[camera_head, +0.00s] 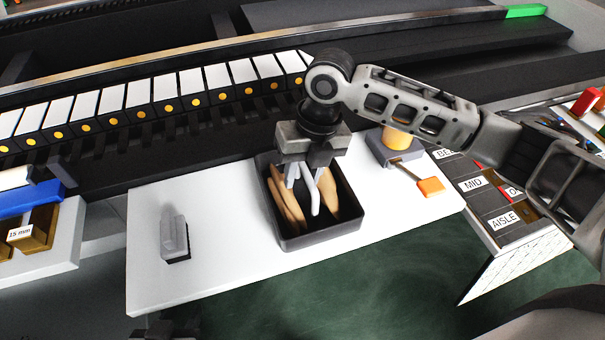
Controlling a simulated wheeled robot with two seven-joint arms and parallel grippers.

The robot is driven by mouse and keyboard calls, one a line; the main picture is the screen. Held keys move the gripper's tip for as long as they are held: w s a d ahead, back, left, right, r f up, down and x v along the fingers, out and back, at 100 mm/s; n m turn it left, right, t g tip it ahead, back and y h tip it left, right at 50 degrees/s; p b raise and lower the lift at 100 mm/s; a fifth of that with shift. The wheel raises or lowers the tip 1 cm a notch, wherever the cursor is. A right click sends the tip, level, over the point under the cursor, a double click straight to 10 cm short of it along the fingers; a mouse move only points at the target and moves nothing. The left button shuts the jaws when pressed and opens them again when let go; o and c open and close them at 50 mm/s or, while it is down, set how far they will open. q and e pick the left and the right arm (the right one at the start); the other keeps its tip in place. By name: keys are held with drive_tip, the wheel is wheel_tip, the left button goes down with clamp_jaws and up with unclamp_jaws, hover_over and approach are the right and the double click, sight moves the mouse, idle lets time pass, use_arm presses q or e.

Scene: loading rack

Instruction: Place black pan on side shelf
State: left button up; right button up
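The black pan (323,238) is an open, dark rectangular tray on the white table, with several tan wooden-looking pieces (285,204) inside. My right gripper (308,198) comes in from the right and points down over the pan's opening. Its pale fingers look spread, with a gap between them, and nothing shows clearly held. Whether the fingertips touch the pieces or the pan cannot be told. At the bottom edge, left of centre, a small dark part shows that may be my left gripper (165,334); its fingers are cut off.
The white table (225,235) has bare room left of the pan. A grey upright block (174,238) stands there. A grey device with an orange-ended handle (431,187) sits right of the pan. Labelled bins (487,205) stand further right. A rack of white-topped dark slots (165,90) runs behind.

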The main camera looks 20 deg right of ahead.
wheel_tip(320, 180, up, 11)
drive_tip(key=d, duration=0.2)
drive_tip(key=shift+f, duration=0.1)
idle(0.5)
